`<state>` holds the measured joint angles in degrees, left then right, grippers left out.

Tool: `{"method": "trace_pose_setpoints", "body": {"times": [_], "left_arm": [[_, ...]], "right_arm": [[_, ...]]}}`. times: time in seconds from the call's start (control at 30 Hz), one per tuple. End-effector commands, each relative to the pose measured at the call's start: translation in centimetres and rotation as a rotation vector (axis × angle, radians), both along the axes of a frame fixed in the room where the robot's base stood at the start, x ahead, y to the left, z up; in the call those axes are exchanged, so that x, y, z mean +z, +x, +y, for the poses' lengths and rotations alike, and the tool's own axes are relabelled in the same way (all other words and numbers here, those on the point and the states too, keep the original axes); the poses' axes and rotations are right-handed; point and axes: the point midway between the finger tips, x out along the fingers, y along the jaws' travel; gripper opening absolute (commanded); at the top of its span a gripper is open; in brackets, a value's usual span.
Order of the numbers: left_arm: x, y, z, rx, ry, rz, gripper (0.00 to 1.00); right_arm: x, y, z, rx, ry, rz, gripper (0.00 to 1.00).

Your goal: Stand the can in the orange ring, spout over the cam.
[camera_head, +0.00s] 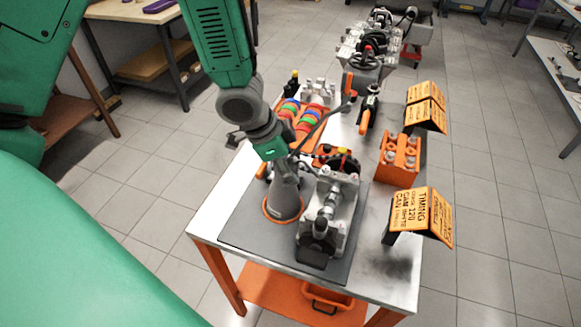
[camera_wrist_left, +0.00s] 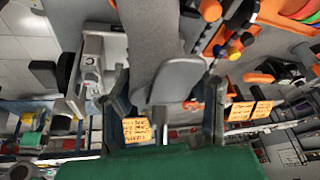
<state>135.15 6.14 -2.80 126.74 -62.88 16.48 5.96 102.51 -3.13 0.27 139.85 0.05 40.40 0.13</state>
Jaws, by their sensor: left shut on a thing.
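The grey can (camera_head: 285,200) stands upright, or nearly so, with its base at the orange ring (camera_head: 268,213) on the dark mat. The ring's rim shows around the base; I cannot tell whether the can rests fully on the mat. My left gripper (camera_head: 279,158) is above the can and shut on it. In the left wrist view the fingers (camera_wrist_left: 166,97) sit either side of a grey part of the can (camera_wrist_left: 155,40). A thin dark spout slants up and right from the can's top. The cam assembly (camera_head: 327,205) stands just right of the can. My right gripper is out of view.
The dark mat (camera_head: 245,225) covers the near end of the metal table. An orange "TIMING CAM" sign (camera_head: 420,215) and an orange block (camera_head: 398,160) stand to the right. Colored rings (camera_head: 308,118) and an engine (camera_head: 370,50) lie farther back.

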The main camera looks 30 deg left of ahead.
Motion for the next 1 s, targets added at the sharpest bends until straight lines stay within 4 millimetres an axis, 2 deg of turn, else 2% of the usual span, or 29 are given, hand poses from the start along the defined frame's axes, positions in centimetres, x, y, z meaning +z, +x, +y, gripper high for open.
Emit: {"method": "trace_pose_setpoints", "body": {"times": [0.2, 0.23, 0.27, 0.3, 0.67, 0.77, 1.0], "left_arm": [[0.0, 0.0, 0.0, 0.0, -0.002, -0.001, 0.0], [-0.1, 0.0, 0.0, 0.0, -0.001, 0.001, 0.46], [-0.1, 0.0, 0.0, 0.0, -0.001, 0.001, 0.56], [-0.1, 0.0, 0.0, 0.0, -0.001, 0.001, 0.62], [0.3, 0.0, 0.0, 0.001, -0.001, 0.0, 0.62], [1.5, -0.3, 0.3, 0.003, -0.003, -0.001, 0.62], [6.4, -1.8, 1.6, 0.003, -0.007, -0.003, 0.62]], "right_arm": [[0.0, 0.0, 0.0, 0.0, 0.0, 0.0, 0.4], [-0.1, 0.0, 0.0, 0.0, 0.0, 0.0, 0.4], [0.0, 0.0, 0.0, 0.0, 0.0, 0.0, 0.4], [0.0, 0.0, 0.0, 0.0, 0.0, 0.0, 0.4], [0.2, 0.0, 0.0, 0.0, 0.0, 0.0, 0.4], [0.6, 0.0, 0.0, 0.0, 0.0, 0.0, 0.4], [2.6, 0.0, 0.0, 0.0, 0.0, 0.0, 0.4]]}}
